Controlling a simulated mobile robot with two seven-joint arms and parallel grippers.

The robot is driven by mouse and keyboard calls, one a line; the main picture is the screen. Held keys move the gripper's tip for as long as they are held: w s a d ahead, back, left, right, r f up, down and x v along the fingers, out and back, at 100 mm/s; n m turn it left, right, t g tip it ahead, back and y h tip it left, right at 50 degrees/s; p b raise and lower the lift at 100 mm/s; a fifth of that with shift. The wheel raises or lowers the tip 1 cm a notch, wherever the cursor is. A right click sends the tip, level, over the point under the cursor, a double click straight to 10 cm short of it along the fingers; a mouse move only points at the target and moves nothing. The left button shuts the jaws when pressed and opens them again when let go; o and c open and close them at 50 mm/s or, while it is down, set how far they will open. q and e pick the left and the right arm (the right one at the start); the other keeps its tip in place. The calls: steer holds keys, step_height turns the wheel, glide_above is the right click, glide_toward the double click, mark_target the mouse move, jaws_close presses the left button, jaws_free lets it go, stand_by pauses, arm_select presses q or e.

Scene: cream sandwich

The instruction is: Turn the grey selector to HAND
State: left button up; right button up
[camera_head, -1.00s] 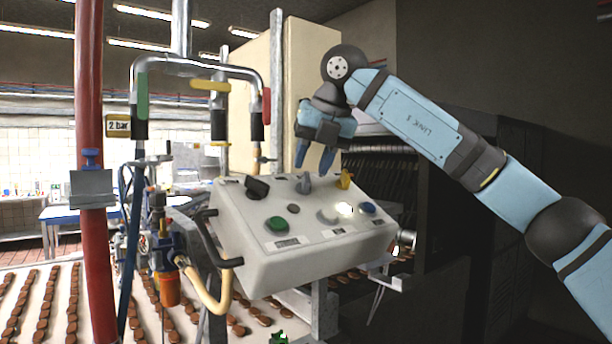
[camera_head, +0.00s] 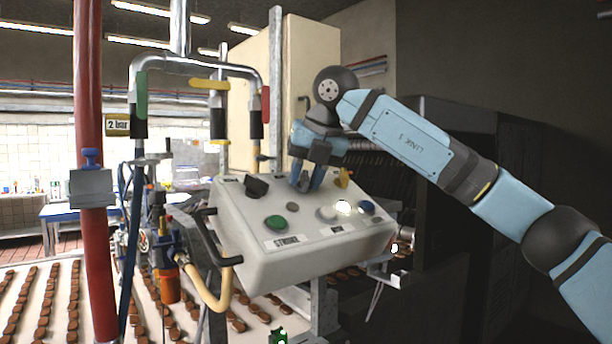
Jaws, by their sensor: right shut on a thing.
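The grey selector (camera_head: 305,184) sits on the upper face of a pale control box (camera_head: 250,228), between a black selector (camera_head: 257,187) on its left and a yellow selector (camera_head: 342,177) on its right. My right gripper (camera_head: 307,182) has come down from above and is shut on the grey selector. Its blue fingers hide most of the knob, so its pointing direction and the HAND mark cannot be read.
A green button (camera_head: 275,222), a blue button (camera_head: 366,207) and a lit white lamp (camera_head: 343,207) are on the box's face. A black handle (camera_head: 213,240) is on its left side. A red pipe (camera_head: 95,240) stands at the left, beside rows of brown biscuits (camera_head: 60,300).

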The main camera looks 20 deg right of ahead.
steer(key=shift+n, duration=0.3)
steer(key=n+p, duration=0.1)
steer(key=n, duration=0.4)
steer(key=shift+a+r+n+p, duration=0.15)
steer(key=shift+n+p, duration=0.15)
steer(key=shift+p, duration=0.05)
steer(key=n, duration=0.3)
steer(key=shift+h+p, duration=0.3)
steer(key=shift+s+n, duration=0.1)
steer(key=shift+n, duration=1.1)
steer(key=shift+a, duration=0.1)
steer(key=o, duration=0.6)
steer(key=shift+c, duration=0.2)
steer(key=b+v, duration=0.1)
steer(key=v, duration=1.2)
steer(key=shift+s+r, duration=0.25)
steer(key=shift+r, duration=0.05)
